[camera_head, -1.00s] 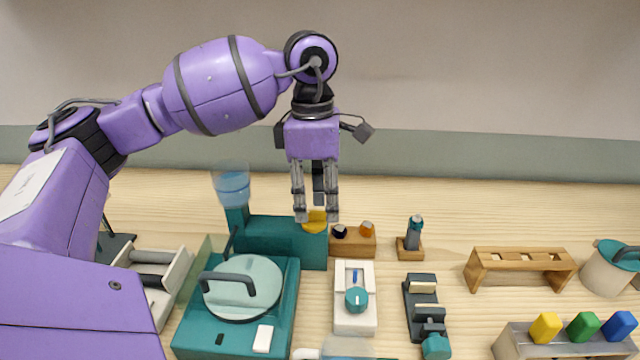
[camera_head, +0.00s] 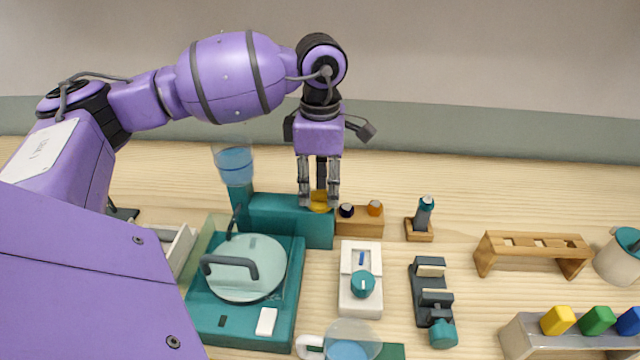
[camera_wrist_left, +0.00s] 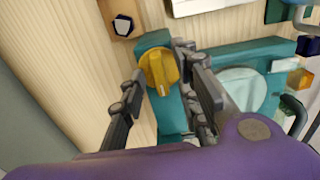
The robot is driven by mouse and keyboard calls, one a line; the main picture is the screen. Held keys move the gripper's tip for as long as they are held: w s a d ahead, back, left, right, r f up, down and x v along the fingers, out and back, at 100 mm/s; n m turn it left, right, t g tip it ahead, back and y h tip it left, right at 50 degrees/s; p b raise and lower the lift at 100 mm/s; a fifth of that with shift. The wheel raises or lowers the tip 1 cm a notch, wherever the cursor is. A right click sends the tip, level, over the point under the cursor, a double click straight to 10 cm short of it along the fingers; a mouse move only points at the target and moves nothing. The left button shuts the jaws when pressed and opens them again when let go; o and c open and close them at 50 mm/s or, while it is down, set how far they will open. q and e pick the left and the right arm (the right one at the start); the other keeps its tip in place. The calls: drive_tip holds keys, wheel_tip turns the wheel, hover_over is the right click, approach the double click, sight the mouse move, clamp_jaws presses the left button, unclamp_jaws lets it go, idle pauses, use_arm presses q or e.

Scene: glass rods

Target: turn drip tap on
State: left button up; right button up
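The drip tap appears to be the teal block (camera_head: 285,212) with a yellow knob (camera_head: 320,203) near its right end. A clear vessel of blue liquid (camera_head: 235,165) stands above the block's left end. My left gripper (camera_head: 320,198) points down at the knob, its fingers apart on either side of it. In the left wrist view the yellow knob (camera_wrist_left: 160,70) shows a pale mark on its lower edge. It lies between the open fingers of the left gripper (camera_wrist_left: 165,85); I cannot tell whether they touch it. My right gripper is not in view.
A wooden block with two small knobs (camera_head: 360,222) stands close right of the tap. A teal box with a round lid (camera_head: 245,268) is in front. A white dial unit (camera_head: 361,300), a dark clamp-like device (camera_head: 430,300) and a wooden rack (camera_head: 530,243) stand farther right.

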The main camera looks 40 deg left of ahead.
use_arm(q)
drive_tip(key=shift+c, duration=0.3)
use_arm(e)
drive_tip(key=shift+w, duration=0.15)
use_arm(q)
clamp_jaws()
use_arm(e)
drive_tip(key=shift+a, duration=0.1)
